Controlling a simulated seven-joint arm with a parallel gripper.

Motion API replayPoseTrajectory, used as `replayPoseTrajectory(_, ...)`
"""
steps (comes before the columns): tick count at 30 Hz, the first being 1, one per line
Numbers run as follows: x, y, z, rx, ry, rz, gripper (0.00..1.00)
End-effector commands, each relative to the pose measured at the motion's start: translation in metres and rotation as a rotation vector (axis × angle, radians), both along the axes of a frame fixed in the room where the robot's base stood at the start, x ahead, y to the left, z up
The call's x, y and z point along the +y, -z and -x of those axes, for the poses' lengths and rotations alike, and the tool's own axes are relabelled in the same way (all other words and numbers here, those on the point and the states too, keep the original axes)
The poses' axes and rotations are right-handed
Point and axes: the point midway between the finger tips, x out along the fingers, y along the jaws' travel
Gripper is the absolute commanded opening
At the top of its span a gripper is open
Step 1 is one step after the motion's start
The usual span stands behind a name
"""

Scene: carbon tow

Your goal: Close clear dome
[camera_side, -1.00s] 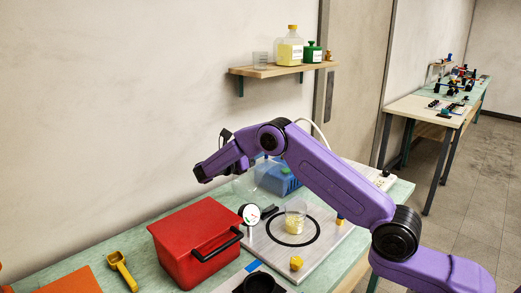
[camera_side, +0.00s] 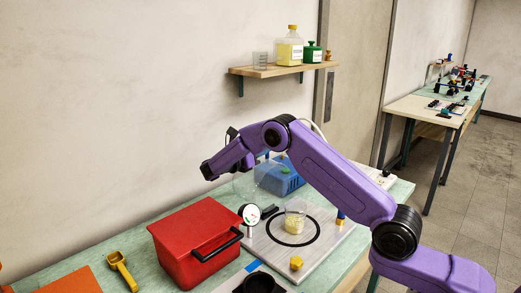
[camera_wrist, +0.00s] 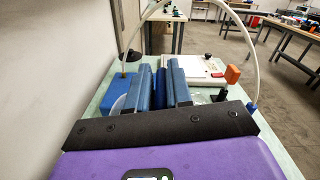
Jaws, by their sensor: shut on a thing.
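The clear dome (camera_side: 244,186) is open and tilted up behind the pale base plate (camera_side: 330,232), at the black hinge (camera_side: 268,211). A black ring (camera_side: 291,245) is marked on the plate. A beaker of pale yellow pieces (camera_side: 295,221) stands inside the ring. My gripper (camera_wrist: 166,72) has its blue fingers shut on the dome; clear material shows beside them in the wrist view. The exact grip is hidden between the fingers. In the side view my purple wrist mostly covers the gripper.
A red box with a black handle (camera_side: 193,241) stands left of the plate. A yellow piece (camera_side: 296,262) lies on the plate's front, and a round white-faced gauge (camera_side: 249,214) stands at its left. A blue box (camera_side: 282,180) is behind. A shelf (camera_side: 283,70) hangs above.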

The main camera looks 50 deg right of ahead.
Motion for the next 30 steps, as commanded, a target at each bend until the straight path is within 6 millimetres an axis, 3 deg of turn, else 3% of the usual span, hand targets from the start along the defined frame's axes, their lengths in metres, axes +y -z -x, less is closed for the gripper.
replayPoseTrajectory(11, 0.001, -0.005, 0.035, -0.146, -0.002, 0.000, 0.00)
replayPoseTrajectory(20, 0.001, -0.002, 0.088, -0.376, -0.003, 0.000, 0.00)
replayPoseTrajectory(30, 0.001, 0.020, 0.150, -0.665, -0.003, 0.001, 0.00)
